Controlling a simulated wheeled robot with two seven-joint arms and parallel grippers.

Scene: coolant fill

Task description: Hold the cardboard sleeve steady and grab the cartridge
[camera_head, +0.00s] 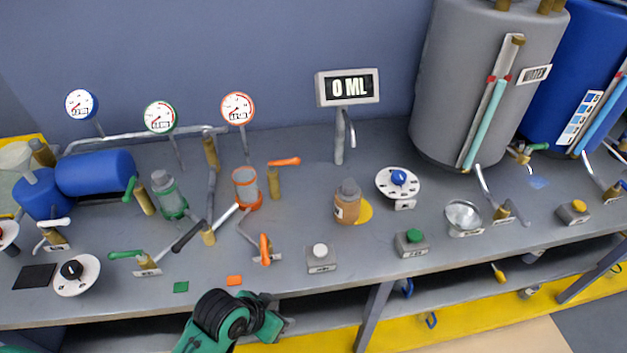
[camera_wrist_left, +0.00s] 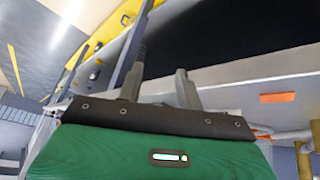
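I cannot make out a cardboard sleeve in either view. I cannot pick out the cartridge for sure. A clear cylinder with green ends (camera_head: 170,197) and a clear cylinder with orange ends (camera_head: 246,188) stand on the left half of the bench. My left gripper (camera_wrist_left: 160,60) shows two grey fingers well apart with nothing between them in the left wrist view. In the head view my left arm's green and black end (camera_head: 240,318) is at the bench's front edge, below the orange square; its fingertips are not clear there. My right gripper is not in view.
The grey bench (camera_head: 300,225) carries several gauges, valves and buttons. A brown bottle (camera_head: 348,205) stands mid-bench near the 0 ML display (camera_head: 347,87). A blue tank (camera_head: 95,172) lies left; a large grey tank (camera_head: 470,80) stands right. A lower shelf (camera_head: 455,285) runs below.

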